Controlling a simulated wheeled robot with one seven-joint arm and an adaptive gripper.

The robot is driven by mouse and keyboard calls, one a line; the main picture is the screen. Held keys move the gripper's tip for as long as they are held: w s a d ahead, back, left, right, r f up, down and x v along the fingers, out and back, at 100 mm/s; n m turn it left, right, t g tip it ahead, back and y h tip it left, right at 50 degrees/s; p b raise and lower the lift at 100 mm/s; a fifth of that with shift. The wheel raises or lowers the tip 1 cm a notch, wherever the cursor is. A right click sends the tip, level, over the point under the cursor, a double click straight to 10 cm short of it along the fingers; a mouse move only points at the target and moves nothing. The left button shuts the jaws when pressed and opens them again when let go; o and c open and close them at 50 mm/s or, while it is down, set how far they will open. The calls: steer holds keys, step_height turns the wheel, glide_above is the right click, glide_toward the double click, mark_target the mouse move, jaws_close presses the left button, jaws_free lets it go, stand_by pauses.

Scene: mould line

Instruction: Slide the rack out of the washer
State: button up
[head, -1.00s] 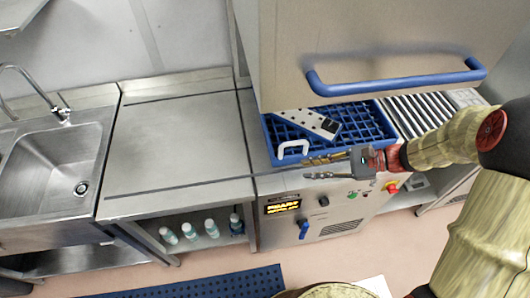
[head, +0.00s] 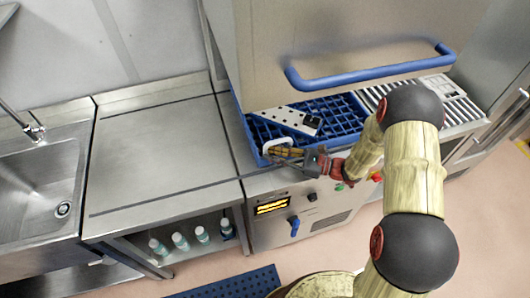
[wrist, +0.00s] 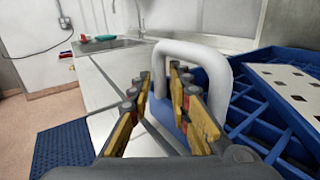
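The blue rack (head: 345,112) lies flat under the raised washer hood (head: 340,35), with a white arched handle (head: 277,144) at its near left side. In the wrist view the handle (wrist: 195,50) stands upright beside the blue rack (wrist: 245,62). My gripper (head: 283,152) is at the handle, its yellow-padded fingers partly covering it. In the wrist view my gripper (wrist: 159,88) is open, with the handle's left leg showing between or just beyond the fingertips. The right leg is outside the right finger. I cannot tell whether a finger touches the handle.
A white perforated block (head: 295,118) lies on the rack. A bare steel counter (head: 160,150) is left of the washer, with a sink (head: 45,180) beyond it. Bottles (head: 202,235) stand on the shelf below. The washer's blue hood handle (head: 370,68) is above the rack.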

steer(key=shift+x, duration=1.3)
steer(key=shift+c, duration=0.8)
jaws_close()
